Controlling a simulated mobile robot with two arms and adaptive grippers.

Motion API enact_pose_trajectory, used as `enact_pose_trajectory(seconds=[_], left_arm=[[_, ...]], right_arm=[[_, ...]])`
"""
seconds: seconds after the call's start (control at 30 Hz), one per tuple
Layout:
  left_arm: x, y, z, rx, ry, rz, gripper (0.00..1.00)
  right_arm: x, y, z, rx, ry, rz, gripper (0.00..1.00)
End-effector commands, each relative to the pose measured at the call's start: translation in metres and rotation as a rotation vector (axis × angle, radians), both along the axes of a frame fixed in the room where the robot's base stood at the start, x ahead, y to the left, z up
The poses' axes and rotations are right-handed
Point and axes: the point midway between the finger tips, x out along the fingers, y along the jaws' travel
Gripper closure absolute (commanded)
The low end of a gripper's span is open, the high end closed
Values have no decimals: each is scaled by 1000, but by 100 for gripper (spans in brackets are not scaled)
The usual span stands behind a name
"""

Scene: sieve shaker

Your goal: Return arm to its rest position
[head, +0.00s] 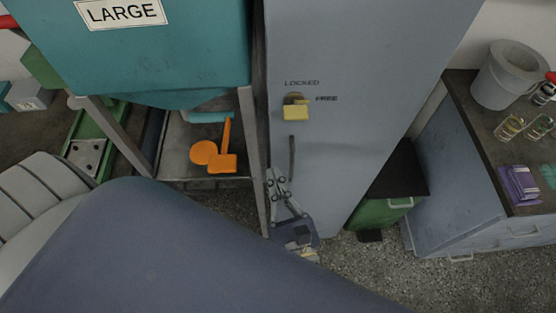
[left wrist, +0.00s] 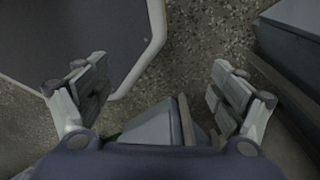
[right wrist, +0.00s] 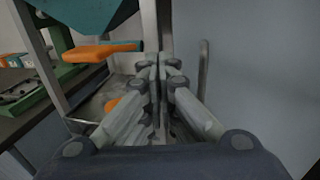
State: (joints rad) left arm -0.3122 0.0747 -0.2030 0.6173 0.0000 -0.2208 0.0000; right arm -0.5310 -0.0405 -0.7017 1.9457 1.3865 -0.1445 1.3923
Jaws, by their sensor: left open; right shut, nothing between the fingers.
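My right gripper (head: 275,178) is low in front of the left edge of the tall grey cabinet (head: 350,100), below and left of its dark vertical handle (head: 292,158). In the right wrist view its fingers (right wrist: 158,65) are together with nothing between them, and the cabinet handle (right wrist: 203,68) stands apart to their right. My left gripper (left wrist: 158,80) shows only in its own wrist view, open and empty above the speckled floor. A large blue-grey link of my own arm covers the lower left of the head view.
A teal hopper (head: 190,50) labelled LARGE hangs above a shelf holding orange parts (head: 222,163). A yellow knob (head: 296,111) sits by LOCKED and FREE. A green bin (head: 378,213) and a counter (head: 465,120) stand right. Floor (head: 370,275) is clear in front.

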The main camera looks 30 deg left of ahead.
Motion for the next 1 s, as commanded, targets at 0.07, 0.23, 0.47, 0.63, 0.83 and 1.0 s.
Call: enact_pose_trajectory(seconds=[0.07,0.23,0.47,0.63,0.83,1.0], left_arm=[[10,7,-9,9,-12,-1,12],[26,15,-18,16,-35,1,12],[16,7,-22,7,-21,3,12],[9,0,-22,0,-11,3,12],[9,-1,-22,-1,-12,1,12],[9,0,-22,0,-12,1,12]], right_arm=[[-14,-7,-5,-1,1,3,100],[-35,-19,-4,-2,1,2,100],[-45,-25,0,0,0,2,100],[-45,-25,-3,-10,-3,2,100],[-44,-28,-76,-289,-92,39,100],[-49,-55,-200,-765,-255,164,100]])
